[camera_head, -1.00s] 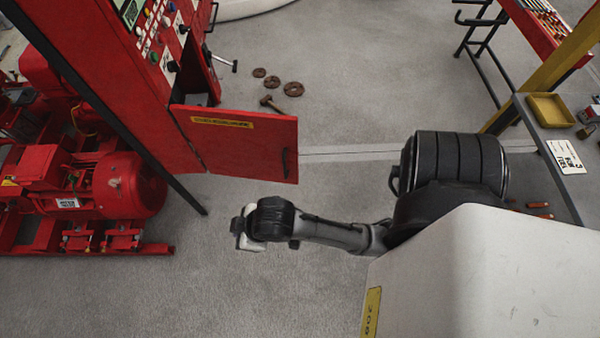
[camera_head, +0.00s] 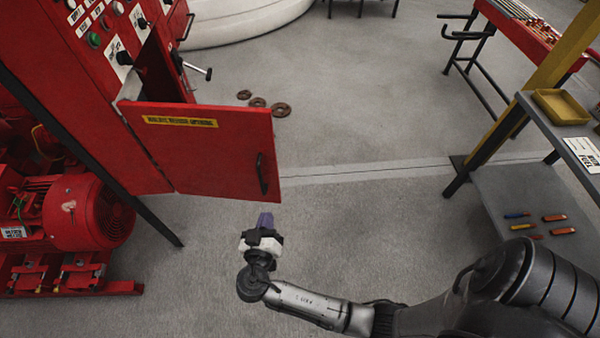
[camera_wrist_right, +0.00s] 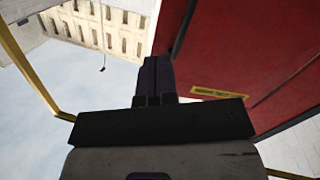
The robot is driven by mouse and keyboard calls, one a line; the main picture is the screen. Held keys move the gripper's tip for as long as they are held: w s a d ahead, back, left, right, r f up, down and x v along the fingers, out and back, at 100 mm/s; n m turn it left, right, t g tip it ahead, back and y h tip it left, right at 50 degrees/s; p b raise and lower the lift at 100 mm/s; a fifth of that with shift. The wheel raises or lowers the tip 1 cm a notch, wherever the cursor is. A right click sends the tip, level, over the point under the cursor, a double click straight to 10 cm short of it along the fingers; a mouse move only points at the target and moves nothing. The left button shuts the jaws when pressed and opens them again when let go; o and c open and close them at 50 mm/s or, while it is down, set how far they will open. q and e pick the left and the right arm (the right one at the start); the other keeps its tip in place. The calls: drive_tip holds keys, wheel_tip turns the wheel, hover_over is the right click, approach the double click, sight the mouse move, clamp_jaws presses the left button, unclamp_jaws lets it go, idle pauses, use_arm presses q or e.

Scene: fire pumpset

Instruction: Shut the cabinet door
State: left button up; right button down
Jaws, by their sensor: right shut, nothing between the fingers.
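The red cabinet door (camera_head: 212,160) hangs open on the red cabinet (camera_head: 85,110), swung out to the right, with a yellow label and a dark handle (camera_head: 261,174) near its free edge. My right gripper (camera_head: 265,219) is shut and empty, below the door's lower right corner in the head view and apart from the handle there. In the right wrist view, my shut fingers (camera_wrist_right: 154,78) point up the picture beside the red door (camera_wrist_right: 235,60), with its yellow label to the right. I cannot tell whether they touch it. My left gripper is not in view.
A red motor (camera_head: 75,212) stands left of the door. Several brown rings (camera_head: 257,102) lie on the floor behind it. A grey shelf rack (camera_head: 540,195) with a yellow tray (camera_head: 561,106) stands at the right. The floor between is clear.

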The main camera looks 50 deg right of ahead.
drive_tip(key=r+m, duration=0.1)
drive_tip(key=m, duration=0.1)
drive_tip(key=m+b, duration=0.1)
drive_tip(key=m, duration=0.1)
approach(273, 166)
drive_tip(key=shift+t+h, duration=0.3)
drive_tip(key=x, duration=0.7)
drive_tip(key=shift+w+d+f, duration=0.1)
drive_tip(key=shift+d+f, duration=0.15)
drive_tip(key=shift+f, duration=0.05)
